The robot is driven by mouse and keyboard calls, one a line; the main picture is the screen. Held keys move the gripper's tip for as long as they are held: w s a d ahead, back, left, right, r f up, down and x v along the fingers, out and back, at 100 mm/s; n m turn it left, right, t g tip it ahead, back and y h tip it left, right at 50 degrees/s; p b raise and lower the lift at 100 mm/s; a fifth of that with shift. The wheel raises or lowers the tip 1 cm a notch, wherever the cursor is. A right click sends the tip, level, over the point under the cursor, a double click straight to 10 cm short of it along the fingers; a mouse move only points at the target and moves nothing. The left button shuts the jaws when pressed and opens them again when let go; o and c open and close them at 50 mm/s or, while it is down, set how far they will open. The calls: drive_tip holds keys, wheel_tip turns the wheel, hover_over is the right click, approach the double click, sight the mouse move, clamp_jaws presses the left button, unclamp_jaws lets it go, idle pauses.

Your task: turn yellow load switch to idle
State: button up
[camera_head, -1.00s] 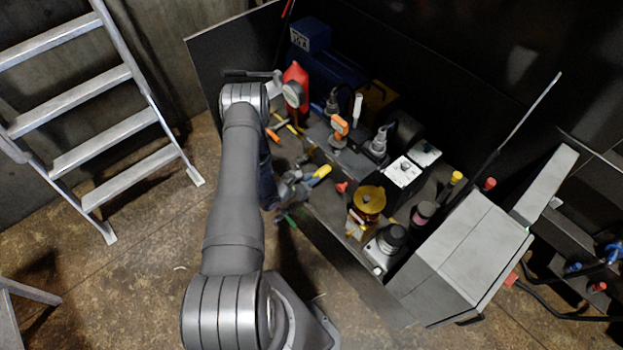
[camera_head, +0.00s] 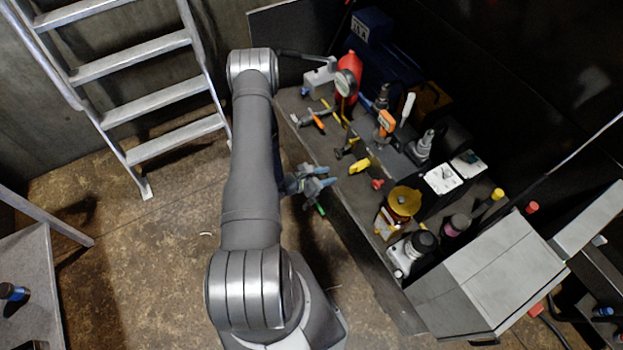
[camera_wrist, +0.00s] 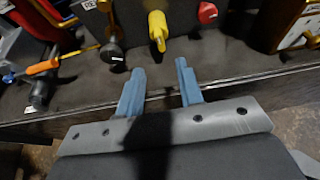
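The yellow load switch (camera_head: 360,166) is a knob with an elongated handle at the bench's front edge. In the wrist view it (camera_wrist: 158,30) stands upright in the picture, just beyond the gap between my fingertips. Its position markings cannot be read. My gripper (camera_head: 331,176) is left of the switch in the head view, apart from it. In the wrist view my gripper (camera_wrist: 160,70) has two blue-grey fingers spread, with nothing between them.
An orange-handled tool (camera_wrist: 42,68) lies farther left. A yellow-topped device (camera_head: 404,200) and a grey cabinet (camera_head: 505,265) stand to the right. A ladder (camera_head: 150,100) stands left.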

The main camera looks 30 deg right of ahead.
sight(350, 170)
drive_tip(key=v, duration=0.6)
drive_tip(key=shift+a, duration=0.3)
drive_tip(key=shift+d, duration=0.1)
drive_tip(key=x, duration=1.7)
drive_tip(key=shift+d, duration=0.25)
drive_tip(key=shift+a+r, duration=0.1)
